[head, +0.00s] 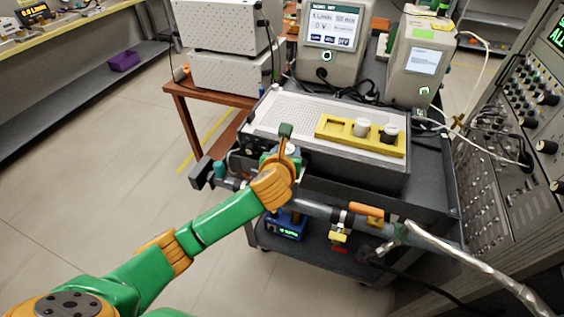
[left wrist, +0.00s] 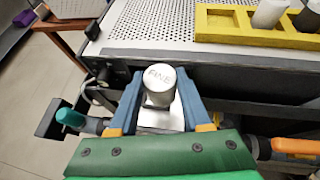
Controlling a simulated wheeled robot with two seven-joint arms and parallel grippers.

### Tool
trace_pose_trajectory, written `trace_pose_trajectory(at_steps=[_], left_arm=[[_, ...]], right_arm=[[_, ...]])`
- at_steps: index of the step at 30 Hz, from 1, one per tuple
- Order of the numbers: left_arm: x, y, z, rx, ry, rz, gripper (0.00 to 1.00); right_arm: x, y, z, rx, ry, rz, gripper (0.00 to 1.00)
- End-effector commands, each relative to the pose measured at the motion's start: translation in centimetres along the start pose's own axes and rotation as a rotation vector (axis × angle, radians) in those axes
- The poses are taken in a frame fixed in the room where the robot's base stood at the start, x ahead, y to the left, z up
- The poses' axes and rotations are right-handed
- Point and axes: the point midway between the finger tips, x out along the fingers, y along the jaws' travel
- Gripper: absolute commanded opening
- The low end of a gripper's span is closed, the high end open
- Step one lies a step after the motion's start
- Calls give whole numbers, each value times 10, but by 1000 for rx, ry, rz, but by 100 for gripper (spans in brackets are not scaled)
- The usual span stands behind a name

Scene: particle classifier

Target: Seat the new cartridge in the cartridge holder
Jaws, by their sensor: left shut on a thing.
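My left gripper (head: 281,155) is at the front left edge of the cart top. In the left wrist view its blue fingers (left wrist: 160,88) are shut on a whitish cylindrical cartridge (left wrist: 160,84) with lettering that looks like FINE on its cap. The cartridge stands roughly upright between the fingers. A pale metal piece (left wrist: 158,120) shows just under it; I cannot tell whether this is the holder or whether they touch. In the head view the cartridge is mostly hidden by my gripper. My right gripper is not in view.
A yellow rack (head: 333,129) on the perforated cart top holds a white cartridge (head: 361,127) and a dark one (head: 389,134). A grey pipe (head: 315,209) with an orange-handled valve (head: 367,210) runs along the cart front. A silver hose (head: 450,255) lies at right. Floor at left is clear.

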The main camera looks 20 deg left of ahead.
Motion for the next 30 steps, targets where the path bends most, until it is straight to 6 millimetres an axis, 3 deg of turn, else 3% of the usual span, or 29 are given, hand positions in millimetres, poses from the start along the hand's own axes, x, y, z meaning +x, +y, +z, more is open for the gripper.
trace_pose_trajectory(at_steps=[3,9,21,22,24,25,30], left_arm=[[26,5,-12,-1,1,2,0],[49,7,-34,1,3,-1,0],[55,7,-44,0,-2,-2,0],[55,7,-44,0,-2,-2,53],[55,7,-44,0,-2,-2,72],[55,7,-44,0,-2,-2,78],[55,7,-44,0,-2,-2,78]], right_arm=[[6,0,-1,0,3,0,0],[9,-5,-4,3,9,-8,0],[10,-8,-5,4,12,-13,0],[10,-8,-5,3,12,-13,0],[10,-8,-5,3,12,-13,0],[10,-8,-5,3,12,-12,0],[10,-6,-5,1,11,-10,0]])
